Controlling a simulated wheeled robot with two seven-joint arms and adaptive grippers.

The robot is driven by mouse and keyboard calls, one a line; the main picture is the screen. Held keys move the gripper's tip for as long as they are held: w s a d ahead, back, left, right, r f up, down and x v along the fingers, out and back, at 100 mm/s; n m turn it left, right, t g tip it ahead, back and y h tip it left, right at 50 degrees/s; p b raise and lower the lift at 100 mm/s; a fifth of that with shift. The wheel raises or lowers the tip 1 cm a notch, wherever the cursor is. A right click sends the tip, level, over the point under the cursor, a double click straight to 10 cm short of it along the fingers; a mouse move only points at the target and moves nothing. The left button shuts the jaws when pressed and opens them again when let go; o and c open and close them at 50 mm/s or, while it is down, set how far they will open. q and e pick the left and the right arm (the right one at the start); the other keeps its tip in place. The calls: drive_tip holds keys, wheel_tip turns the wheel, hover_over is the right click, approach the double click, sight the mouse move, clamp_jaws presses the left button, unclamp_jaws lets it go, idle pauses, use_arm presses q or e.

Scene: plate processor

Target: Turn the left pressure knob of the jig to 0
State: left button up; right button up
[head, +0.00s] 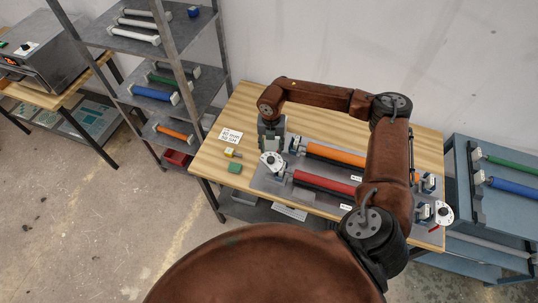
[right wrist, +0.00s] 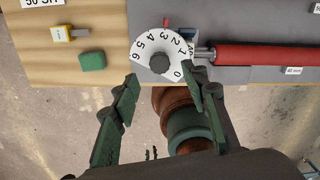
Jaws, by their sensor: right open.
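The jig (head: 263,184) is a grey plate on the wooden table, carrying a red roller (head: 322,183) and an orange roller (head: 335,154). Its left pressure knob (head: 271,160) has a white dial at the jig's left end. In the right wrist view the black knob centre (right wrist: 159,63) sits on the dial, numbered 0 to 6. A small red marker (right wrist: 166,22) stands at the dial's top edge, near the 2 and 3; the 0 is at lower right. My right gripper (right wrist: 162,82) is open, its fingers either side of the lower dial, holding nothing. My left gripper is out of view.
A green block (head: 235,168), a small yellow-and-grey object (head: 233,153) and a white label card (head: 230,135) lie left of the jig. Another white dial (head: 443,213) is at the jig's right end. A grey shelf rack (head: 165,50) with rollers stands left of the table.

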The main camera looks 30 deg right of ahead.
sight(271, 158)
wheel_tip(271, 158, down, 7)
drive_tip(key=shift+r+p, duration=0.1)
drive_tip(key=shift+p, duration=0.6)
drive_tip(key=shift+s+a, duration=0.1)
drive_tip(key=shift+c, duration=0.3)
clamp_jaws()
